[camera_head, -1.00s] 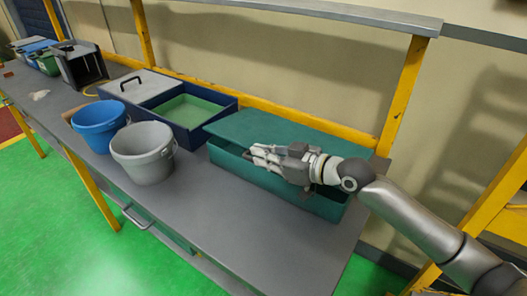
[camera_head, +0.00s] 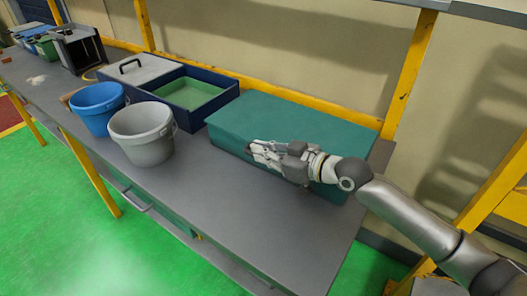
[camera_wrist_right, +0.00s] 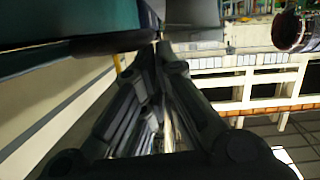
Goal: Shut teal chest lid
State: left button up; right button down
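The teal chest (camera_head: 290,122) stands at the right end of the workbench in the head view. Its lid lies flat over the body, and no opening shows along the visible part of its front edge. My right gripper (camera_head: 256,153) is in front of the chest, close to its front wall, and hides part of that wall. In the right wrist view the fingers (camera_wrist_right: 158,52) run close together with nothing seen between them. A teal edge of the chest (camera_wrist_right: 65,42) fills the upper left there. I cannot tell if the gripper touches the chest. My left gripper is out of view.
On the grey workbench (camera_head: 235,225), a grey bucket (camera_head: 142,138) and a blue bucket (camera_head: 98,108) stand left of the chest. A dark blue box (camera_head: 192,98) with a green inside stands behind them. A yellow post (camera_head: 408,75) rises behind the chest. The bench front is clear.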

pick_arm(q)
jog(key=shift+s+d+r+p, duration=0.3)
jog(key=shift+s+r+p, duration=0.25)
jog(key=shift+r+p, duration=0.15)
pick_arm(e)
jog(key=s+d+r, duration=0.6)
jog(key=d, duration=0.1)
jog(key=shift+s+r, duration=0.15)
jog(key=shift+s, duration=0.25)
jog(key=shift+d, duration=0.1)
